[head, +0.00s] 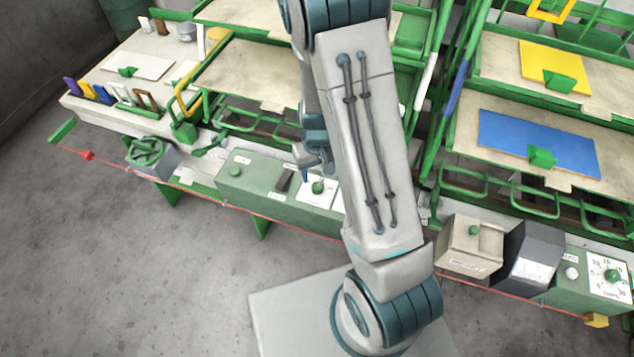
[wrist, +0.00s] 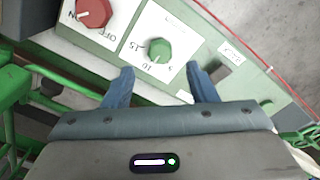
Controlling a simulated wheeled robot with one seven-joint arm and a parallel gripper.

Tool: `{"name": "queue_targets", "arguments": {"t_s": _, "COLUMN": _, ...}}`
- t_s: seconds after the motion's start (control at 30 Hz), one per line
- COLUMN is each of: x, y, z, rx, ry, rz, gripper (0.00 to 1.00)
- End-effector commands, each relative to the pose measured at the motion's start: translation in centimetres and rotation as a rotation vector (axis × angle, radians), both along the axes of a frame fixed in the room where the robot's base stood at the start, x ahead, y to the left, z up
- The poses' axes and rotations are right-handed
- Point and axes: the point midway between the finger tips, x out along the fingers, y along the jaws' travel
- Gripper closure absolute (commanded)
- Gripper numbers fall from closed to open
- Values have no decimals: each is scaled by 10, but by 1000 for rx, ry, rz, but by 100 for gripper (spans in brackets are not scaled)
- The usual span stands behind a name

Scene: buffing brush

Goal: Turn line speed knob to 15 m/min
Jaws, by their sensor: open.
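A green knob (wrist: 158,50) sits on a white dial plate (wrist: 178,28) on a green control box. In the wrist view the dial carries the numbers 5, 10 and 15, seen upside down. A pale mark on the knob's edge lies near the 10; its exact setting is too small to read. The knob also shows in the head view (head: 318,187). My gripper (wrist: 159,70) is open and empty, its two blue fingers apart on either side of the knob's line, short of it. In the head view my gripper (head: 317,168) hangs just above the box.
A red knob (wrist: 93,12) marked OFF sits beside the dial. Another dial with a green knob (head: 612,275) is on the far right box. A green handwheel (head: 146,151) stands at left. A red cord (head: 210,190) runs along the front. Green-framed shelves rise behind.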

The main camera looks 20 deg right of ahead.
Motion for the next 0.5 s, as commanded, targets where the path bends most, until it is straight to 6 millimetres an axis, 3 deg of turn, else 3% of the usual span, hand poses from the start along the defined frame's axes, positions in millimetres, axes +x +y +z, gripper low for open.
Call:
{"name": "queue_targets", "arguments": {"t_s": 0.2, "x": -1, "y": 0, "z": -34, "rx": 1, "ry": 4, "rz": -1, "gripper": 48}}
{"name": "queue_targets", "arguments": {"t_s": 0.5, "x": 0, "y": 0, "z": -59, "rx": 0, "ry": 0, "rz": -1, "gripper": 48}}
